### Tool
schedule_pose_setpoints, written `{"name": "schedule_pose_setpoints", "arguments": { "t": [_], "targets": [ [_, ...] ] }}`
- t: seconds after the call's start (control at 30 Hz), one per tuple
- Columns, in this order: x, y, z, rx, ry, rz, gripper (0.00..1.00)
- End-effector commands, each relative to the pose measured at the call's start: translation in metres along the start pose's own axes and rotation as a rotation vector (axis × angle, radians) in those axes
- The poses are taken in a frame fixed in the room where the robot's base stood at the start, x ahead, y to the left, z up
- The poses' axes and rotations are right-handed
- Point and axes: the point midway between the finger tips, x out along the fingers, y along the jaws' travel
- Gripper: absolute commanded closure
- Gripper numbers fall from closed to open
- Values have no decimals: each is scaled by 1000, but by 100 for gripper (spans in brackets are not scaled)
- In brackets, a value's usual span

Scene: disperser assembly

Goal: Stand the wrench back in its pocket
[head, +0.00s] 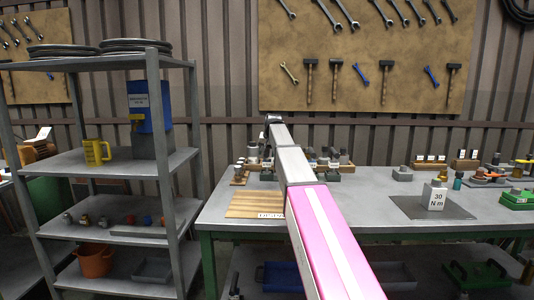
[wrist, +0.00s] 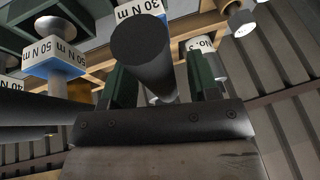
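In the wrist view my gripper (wrist: 163,88) shows two dark green fingers, one on each side of a thick dark cylinder (wrist: 142,42) that looks like a wrench handle. Gaps show between the cylinder and the fingers, so the gripper looks open around it. I cannot tell whether this is the task's wrench, and its lower end and any pocket are hidden. Labelled blocks stand close by, one reading 50 N m (wrist: 54,52). In the head view my arm hides the gripper and part of a row of tools (head: 325,160) at the bench's back.
The grey workbench (head: 375,185) carries a wooden board (head: 252,205) at left and a block marked 30 N m (head: 436,198) on a dark mat (head: 408,209). A metal shelf (head: 110,163) stands left of the bench. A tool board (head: 365,55) hangs behind.

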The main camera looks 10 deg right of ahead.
Motion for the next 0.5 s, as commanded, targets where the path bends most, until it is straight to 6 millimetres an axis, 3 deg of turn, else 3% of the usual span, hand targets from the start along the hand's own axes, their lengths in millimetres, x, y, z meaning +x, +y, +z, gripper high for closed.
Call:
{"name": "schedule_pose_setpoints", "arguments": {
  "t": [0.27,0.5],
  "targets": [
    [-9,0,-1,0,1,0,45],
    [-51,0,-1,0,3,-1,45]
  ]
}}
